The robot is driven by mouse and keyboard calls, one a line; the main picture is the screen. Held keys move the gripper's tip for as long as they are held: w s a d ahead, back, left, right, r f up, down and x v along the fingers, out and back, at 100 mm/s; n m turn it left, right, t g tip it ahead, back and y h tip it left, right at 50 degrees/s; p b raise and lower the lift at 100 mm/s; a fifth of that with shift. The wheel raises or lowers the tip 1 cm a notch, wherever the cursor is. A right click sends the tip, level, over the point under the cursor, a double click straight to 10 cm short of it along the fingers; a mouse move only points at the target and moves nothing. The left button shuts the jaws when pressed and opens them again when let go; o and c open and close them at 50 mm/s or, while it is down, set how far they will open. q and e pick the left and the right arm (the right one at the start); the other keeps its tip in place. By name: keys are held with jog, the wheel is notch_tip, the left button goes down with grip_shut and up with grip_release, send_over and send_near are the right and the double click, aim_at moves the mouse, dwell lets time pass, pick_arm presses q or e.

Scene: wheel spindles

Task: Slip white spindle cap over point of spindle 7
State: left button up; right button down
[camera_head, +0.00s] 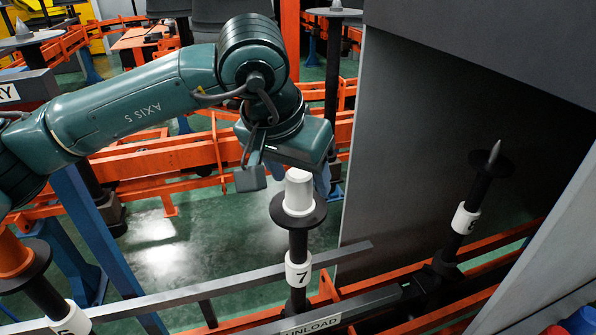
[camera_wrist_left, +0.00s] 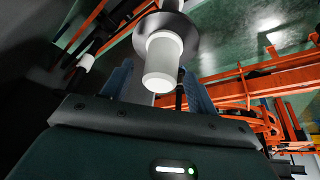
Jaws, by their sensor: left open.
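The white spindle cap (camera_head: 299,193) stands upright over the top of spindle 7 (camera_head: 298,245), with its wide lower rim at the black disc. The spindle's point is hidden. In the left wrist view the cap (camera_wrist_left: 161,60) shows against the disc (camera_wrist_left: 184,30), apparently touching it. My left gripper (camera_head: 287,181) is open just above and behind the cap, one finger to its left and one to its right. The gripper's fingers (camera_wrist_left: 158,88) also show in the left wrist view, with the cap between them and not clamped. My right gripper is not in view.
An orange cap (camera_head: 14,256) sits on a spindle at the lower left. Spindle 8 (camera_head: 480,190) has a bare grey point at the right. A large grey panel (camera_head: 400,130) stands right of spindle 7. A grey rail (camera_head: 200,285) runs in front.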

pick_arm(q)
jog(key=shift+v, duration=1.1)
jog(key=v, duration=1.1)
jog(key=shift+b, duration=0.45)
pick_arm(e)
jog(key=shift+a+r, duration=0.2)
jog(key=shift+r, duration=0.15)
pick_arm(q)
jog(key=shift+s, duration=0.1)
jog(key=shift+f, duration=0.1)
